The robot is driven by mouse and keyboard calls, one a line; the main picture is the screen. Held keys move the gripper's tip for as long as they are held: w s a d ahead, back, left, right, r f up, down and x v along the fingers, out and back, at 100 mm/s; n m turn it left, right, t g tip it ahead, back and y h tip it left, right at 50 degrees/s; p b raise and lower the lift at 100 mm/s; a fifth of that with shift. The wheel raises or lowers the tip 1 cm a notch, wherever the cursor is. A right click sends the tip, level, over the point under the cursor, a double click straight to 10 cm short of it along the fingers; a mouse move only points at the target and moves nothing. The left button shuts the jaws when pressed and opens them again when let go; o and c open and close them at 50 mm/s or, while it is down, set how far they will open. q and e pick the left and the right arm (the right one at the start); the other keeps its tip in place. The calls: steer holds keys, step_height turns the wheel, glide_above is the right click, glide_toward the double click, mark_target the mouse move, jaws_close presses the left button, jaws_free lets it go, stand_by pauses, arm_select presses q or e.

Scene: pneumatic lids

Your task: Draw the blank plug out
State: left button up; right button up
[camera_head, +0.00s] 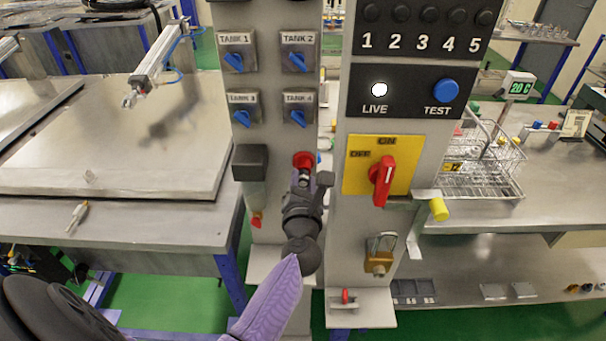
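A round red piece (303,159), which looks like the blank plug, sits on the narrow grey panel (268,200) below the tank switches. My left gripper (304,178), on the purple forearm, reaches up from below, and its tips are right at the red piece. The fingers are small and dark and partly cover the lower side of the piece. I cannot tell whether they touch it or are closed on it. My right gripper is not in view.
Right of the gripper stands a second panel with a red rotary handle (382,180) on a yellow plate, a padlock (380,254) and a yellow-tipped bracket (438,209). A black box (250,162) is on the left. A wire basket (480,165) stands on the right bench.

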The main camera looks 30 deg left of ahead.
mark_target(303, 184)
arm_select(q)
jaws_close()
steer(key=shift+v, duration=1)
steer(key=shift+s+d+p, duration=0.25)
steer(key=shift+s+p, duration=0.05)
steer(key=shift+s, duration=0.15)
steer(key=shift+s+d, duration=0.15)
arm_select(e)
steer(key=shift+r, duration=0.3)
